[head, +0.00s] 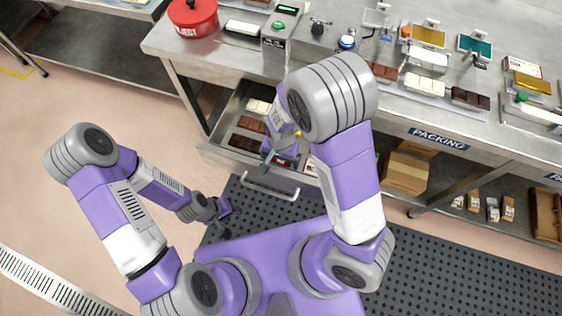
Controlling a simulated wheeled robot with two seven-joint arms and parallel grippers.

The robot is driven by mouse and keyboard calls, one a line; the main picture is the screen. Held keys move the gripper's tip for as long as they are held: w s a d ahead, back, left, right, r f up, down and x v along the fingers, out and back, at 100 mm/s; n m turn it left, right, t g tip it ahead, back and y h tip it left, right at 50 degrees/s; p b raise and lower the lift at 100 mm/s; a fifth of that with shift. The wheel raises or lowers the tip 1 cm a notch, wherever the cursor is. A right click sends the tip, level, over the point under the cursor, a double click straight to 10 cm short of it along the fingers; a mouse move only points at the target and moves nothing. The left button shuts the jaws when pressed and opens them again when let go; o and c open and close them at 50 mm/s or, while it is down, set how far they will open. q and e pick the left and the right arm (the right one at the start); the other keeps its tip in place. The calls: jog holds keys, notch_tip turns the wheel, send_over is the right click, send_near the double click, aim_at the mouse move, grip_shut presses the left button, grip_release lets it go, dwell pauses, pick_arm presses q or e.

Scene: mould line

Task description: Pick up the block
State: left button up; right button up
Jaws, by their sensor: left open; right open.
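Several blocks lie in an open drawer (212,132) under the bench: a cream block (258,106), a brown block (250,124) and a darker brown block (243,142). A red-and-white piece (284,160) is partly hidden near the drawer front. I cannot tell which one is the task's block. My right gripper (277,155) is open over the drawer, just right of the brown blocks; my arm hides part of the drawer. My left gripper (224,220) is open and empty, low over the floor, left of the drawer handle.
The steel bench (230,62) carries a red reject bin (193,17), more cream blocks (425,84), dark blocks (470,98) and small fixtures. The drawer handle (270,189) juts forward. A cardboard box (407,173) sits on the lower shelf. Floor at left is clear.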

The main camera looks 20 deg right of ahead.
jog(key=shift+r, duration=0.1)
jog(key=shift+c, duration=0.2)
jog(key=c, duration=1.1)
